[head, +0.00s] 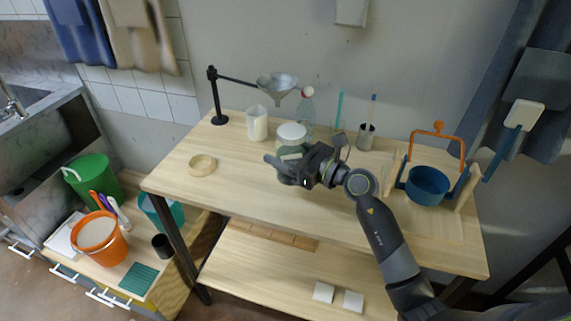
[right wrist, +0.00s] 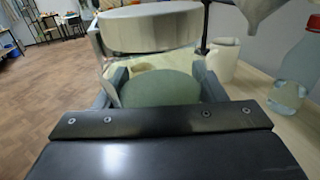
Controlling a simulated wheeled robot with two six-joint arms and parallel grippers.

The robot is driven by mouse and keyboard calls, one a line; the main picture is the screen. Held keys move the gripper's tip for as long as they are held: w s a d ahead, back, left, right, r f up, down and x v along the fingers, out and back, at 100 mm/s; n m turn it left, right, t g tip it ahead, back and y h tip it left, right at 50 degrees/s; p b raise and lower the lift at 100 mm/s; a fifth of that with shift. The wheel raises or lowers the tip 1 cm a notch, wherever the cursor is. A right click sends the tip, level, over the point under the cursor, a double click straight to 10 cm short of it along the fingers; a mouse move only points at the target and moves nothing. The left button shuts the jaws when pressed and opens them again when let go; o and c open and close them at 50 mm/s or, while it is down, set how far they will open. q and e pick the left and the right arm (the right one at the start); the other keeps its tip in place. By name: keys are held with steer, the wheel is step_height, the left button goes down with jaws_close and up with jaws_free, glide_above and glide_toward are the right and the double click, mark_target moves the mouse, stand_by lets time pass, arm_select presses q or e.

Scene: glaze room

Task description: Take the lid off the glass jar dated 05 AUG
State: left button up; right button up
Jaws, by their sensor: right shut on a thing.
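A glass jar (head: 290,146) with a pale round lid (head: 291,131) stands toward the back middle of the wooden table. In the right wrist view the lid (right wrist: 150,28) is on top, and the clear jar holds something green (right wrist: 160,88). No date is readable on the jar. My right gripper (head: 284,168) is shut on the jar's body, below the lid, with one finger on each side. My arm hides the jar's lower part in the head view. My left gripper is not in view.
A white jug (head: 257,124), a funnel (head: 277,84) on a black stand and a red-capped bottle (head: 306,110) stand close behind. A wooden ring (head: 203,165) lies left. A blue pot (head: 427,186) in a wooden frame stands right. The table's front left is clear.

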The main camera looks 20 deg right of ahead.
mark_target(285, 139)
step_height(285, 139, up, 4)
steer(key=shift+f, duration=0.1)
steer(key=s+d+f+m+t+h, duration=0.1)
steer(key=s+f, duration=0.1)
steer(key=s, duration=0.7)
steer(key=s+d+f+m+h, duration=0.1)
steer(key=s+d+f, duration=0.1)
steer(key=s, duration=0.8)
steer(key=shift+s+d+f+t+h, duration=0.3)
steer(key=shift+f+t, duration=0.1)
steer(key=shift+f, duration=0.2)
